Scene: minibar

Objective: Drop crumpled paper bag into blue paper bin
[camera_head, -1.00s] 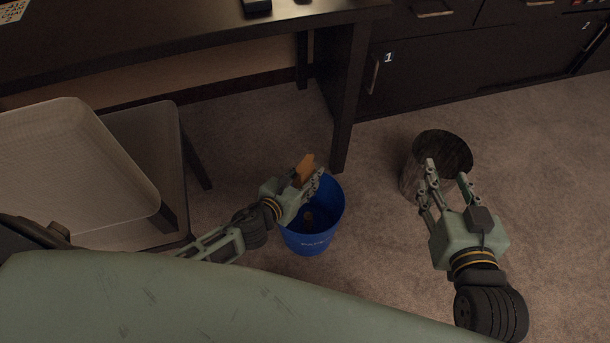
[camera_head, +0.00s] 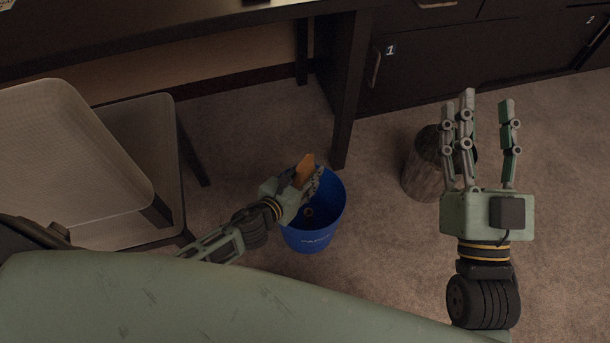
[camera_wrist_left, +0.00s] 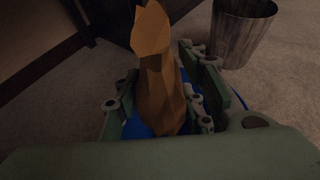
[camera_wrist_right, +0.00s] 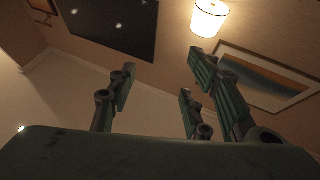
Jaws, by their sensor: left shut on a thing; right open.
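The crumpled paper bag (camera_head: 305,170) is orange-brown and held in my left gripper (camera_head: 308,188). It stands up between the fingers in the left wrist view (camera_wrist_left: 158,75). The blue paper bin (camera_head: 322,228) is on the carpet, with the left gripper and bag over its rim on the left side. A small brownish thing shows inside the bin; I cannot tell what it is. In the left wrist view, blue parts of the bin show behind the bag and fingers. My right gripper (camera_head: 485,125) is open and empty, raised with its fingers pointing away.
A dark wood-patterned bin (camera_head: 421,170) stands right of the blue bin, partly behind my right gripper. A dark desk (camera_head: 345,90) and cabinets (camera_head: 440,60) are at the back. A chair (camera_head: 150,130) stands at left. Carpet between the bins is clear.

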